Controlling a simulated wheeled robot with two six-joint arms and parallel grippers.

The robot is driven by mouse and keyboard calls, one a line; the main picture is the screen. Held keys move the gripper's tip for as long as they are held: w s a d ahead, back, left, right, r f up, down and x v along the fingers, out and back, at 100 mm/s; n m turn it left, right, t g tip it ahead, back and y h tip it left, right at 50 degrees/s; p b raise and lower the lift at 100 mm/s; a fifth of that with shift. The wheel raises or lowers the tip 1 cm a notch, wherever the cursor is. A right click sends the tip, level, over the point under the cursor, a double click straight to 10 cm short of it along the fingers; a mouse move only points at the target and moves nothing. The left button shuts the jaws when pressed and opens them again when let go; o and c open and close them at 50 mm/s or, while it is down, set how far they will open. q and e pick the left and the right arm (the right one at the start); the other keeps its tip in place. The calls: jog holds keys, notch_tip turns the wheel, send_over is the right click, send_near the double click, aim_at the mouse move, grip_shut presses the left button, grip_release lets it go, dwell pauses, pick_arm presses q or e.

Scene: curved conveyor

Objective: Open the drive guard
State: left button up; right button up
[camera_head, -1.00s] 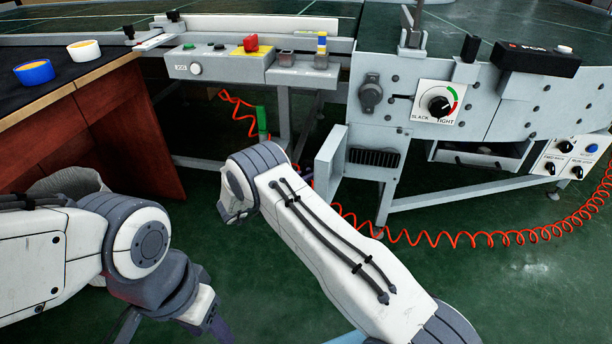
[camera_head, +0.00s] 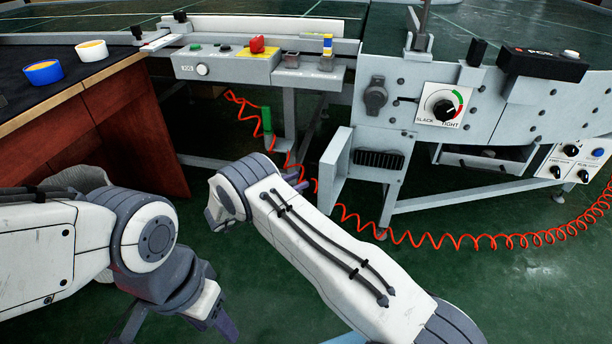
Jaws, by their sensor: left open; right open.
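No part is labelled as the drive guard.
The side plate carries a slack/tight dial (camera_head: 443,105) and a black latch-like knob (camera_head: 376,95). A red coiled cable (camera_head: 450,240) hangs below. A control box (camera_head: 225,66) with a red switch stands left. A wooden table (camera_head: 130,125) holds two round containers.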

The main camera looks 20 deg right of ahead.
jog(key=p+v, duration=0.1)
jog(key=v, duration=0.5)
jog(key=shift+a, duration=0.15)
